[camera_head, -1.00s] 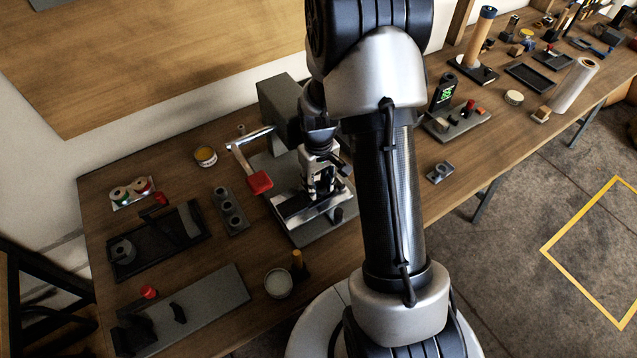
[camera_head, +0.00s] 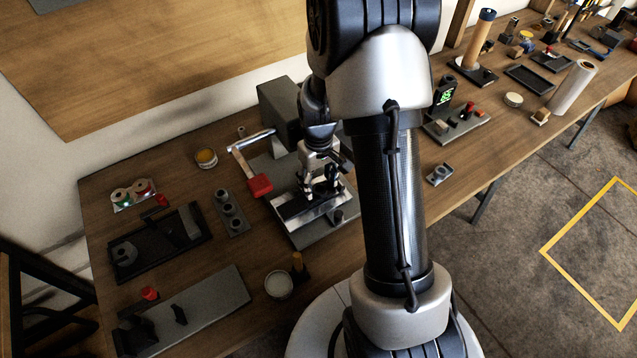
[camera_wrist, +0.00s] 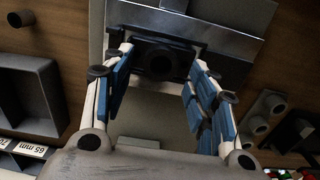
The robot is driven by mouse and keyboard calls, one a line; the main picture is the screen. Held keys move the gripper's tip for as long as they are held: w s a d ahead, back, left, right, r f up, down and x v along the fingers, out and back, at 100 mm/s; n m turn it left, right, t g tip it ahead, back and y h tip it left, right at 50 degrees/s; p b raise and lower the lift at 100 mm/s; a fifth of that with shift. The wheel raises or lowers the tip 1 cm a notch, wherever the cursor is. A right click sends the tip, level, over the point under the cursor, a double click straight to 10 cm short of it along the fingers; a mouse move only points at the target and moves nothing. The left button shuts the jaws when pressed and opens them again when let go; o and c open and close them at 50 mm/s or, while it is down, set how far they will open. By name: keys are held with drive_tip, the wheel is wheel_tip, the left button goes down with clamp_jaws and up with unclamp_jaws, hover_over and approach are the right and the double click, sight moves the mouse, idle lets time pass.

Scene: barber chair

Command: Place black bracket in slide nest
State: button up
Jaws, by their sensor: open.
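The black bracket (camera_wrist: 160,62), a dark block with a round hole, shows between my fingertips in the wrist view. It lies at the metal slide (camera_wrist: 235,42) of the press fixture; whether it sits flush in the nest is too dark to tell. My gripper (camera_wrist: 161,56) is open, its blue-padded fingers on either side of the bracket with a visible gap at least on the right. In the head view my gripper (camera_head: 320,190) is low over the slide (camera_head: 312,212), hiding part of the nest.
The press body (camera_head: 285,110) and its red-handled lever (camera_head: 259,186) stand close behind and left of my gripper. A grey block with several round sockets (camera_head: 229,212) is further left. A dark tray (camera_head: 160,243) lies beyond it.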

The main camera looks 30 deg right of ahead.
wheel_tip(320, 180, up, 10)
drive_tip(key=p, duration=0.3)
wheel_tip(320, 180, up, 14)
drive_tip(key=t, duration=0.2)
hover_over(318, 193)
drive_tip(key=s+a, duration=0.7)
drive_tip(key=s+a+r+t, duration=0.1)
drive_tip(key=s+a+r, duration=0.1)
drive_tip(key=s, duration=0.4)
drive_tip(key=s+a+r+t, duration=0.1)
drive_tip(key=s+a+r, duration=0.2)
drive_tip(key=s, duration=0.3)
drive_tip(key=shift+s+r+t, duration=0.3)
drive_tip(key=shift+r, duration=0.1)
